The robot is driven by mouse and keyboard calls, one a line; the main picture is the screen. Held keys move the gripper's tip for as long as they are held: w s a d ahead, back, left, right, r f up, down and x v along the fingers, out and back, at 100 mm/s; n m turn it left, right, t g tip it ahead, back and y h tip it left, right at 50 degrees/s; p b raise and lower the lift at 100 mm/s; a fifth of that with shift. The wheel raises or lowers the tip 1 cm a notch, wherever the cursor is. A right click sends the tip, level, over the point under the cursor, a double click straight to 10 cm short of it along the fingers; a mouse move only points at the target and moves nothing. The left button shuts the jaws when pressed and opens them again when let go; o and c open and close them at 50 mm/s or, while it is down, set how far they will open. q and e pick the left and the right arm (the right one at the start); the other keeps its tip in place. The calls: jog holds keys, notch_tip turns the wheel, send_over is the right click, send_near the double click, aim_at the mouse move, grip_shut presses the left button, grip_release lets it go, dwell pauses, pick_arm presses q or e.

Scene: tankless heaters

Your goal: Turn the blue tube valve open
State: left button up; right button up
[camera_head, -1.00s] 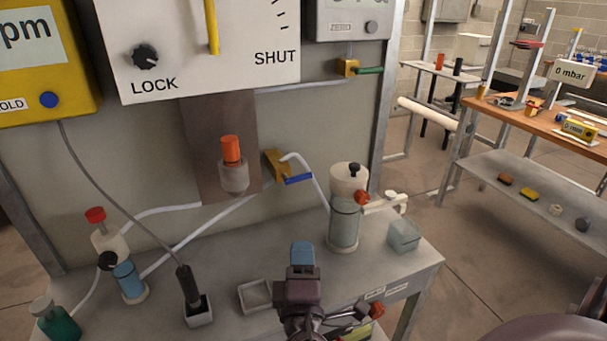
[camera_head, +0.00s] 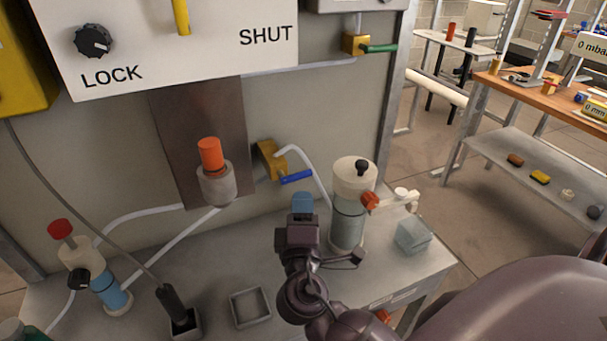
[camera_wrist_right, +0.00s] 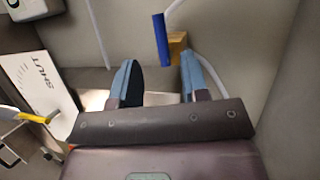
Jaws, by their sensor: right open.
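The blue tube valve shows as a brass block (camera_head: 267,160) with a blue lever handle (camera_head: 297,177) on the back panel, with a white tube leaving it. My right gripper (camera_head: 303,203) is just below and in front of the blue handle in the head view, apart from it. In the right wrist view the fingers of my right gripper (camera_wrist_right: 160,82) are open and empty. The blue handle (camera_wrist_right: 161,40) and brass block (camera_wrist_right: 177,45) lie beyond the fingertips, above the gap between them. My left gripper is not in view.
A clear cylinder with a white top (camera_head: 349,215) stands right of my right gripper. An orange-capped fitting (camera_head: 211,170) is mounted left of the valve. A green-handled valve (camera_head: 378,48) is higher up. A small open tray (camera_head: 250,307) lies on the bench.

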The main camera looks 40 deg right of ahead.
aim_at(303, 176)
jog(key=p+x, duration=0.1)
jog(key=x, duration=0.6)
jog(key=shift+w+d, duration=0.25)
jog(key=shift+w, duration=0.05)
jog(key=shift+c, duration=0.3)
grip_shut()
